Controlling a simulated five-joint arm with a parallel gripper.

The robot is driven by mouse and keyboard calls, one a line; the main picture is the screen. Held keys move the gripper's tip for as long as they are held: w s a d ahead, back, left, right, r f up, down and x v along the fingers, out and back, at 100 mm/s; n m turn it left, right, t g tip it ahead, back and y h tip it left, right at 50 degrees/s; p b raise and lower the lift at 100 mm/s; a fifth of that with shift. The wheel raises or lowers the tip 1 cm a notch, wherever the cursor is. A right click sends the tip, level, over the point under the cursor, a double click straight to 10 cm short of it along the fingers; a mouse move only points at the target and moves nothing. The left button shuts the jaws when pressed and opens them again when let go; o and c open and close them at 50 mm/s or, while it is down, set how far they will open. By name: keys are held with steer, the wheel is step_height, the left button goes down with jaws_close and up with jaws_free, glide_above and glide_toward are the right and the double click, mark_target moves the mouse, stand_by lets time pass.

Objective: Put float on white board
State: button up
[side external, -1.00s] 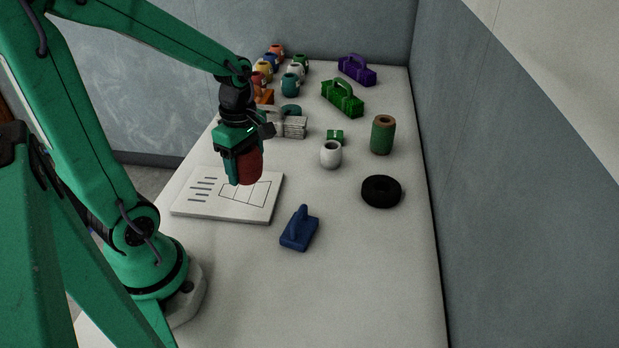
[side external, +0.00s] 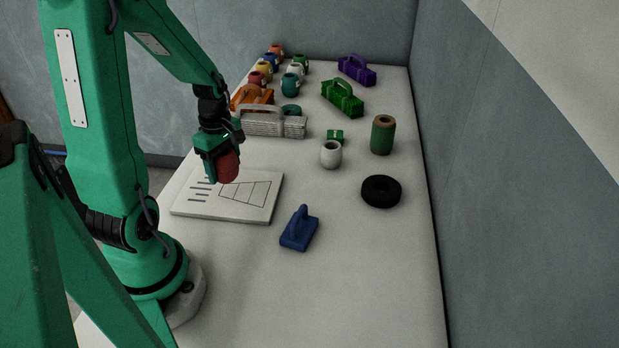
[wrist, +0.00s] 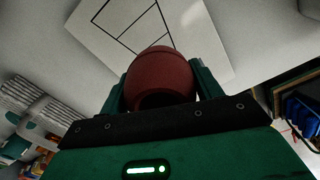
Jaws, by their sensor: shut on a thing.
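The float is a dark red rounded piece (side external: 227,166) held in my gripper (side external: 222,175). In the wrist view the float (wrist: 160,78) sits between the two green fingers, with a dark hole at its near end. The white board (side external: 240,208) lies flat on the table, printed with short lines and a net-like outline. The gripper and float are over the board's far part in the side view; whether the float touches it I cannot tell. The board (wrist: 90,20) also shows behind the float in the wrist view.
A blue handled block (side external: 299,230) is just right of the board. A black ring (side external: 381,191), a white pot (side external: 331,154) and a green spool (side external: 382,136) stand further right. A white ribbed carrier (side external: 275,124), an orange one (side external: 252,96) and several small jars are behind. The table's front is clear.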

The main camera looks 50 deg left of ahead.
steer(key=shift+f, duration=0.1)
steer(key=shift+f, duration=1.9)
steer(key=shift+f, duration=0.15)
steer(key=o, duration=1)
step_height(320, 180, up, 12)
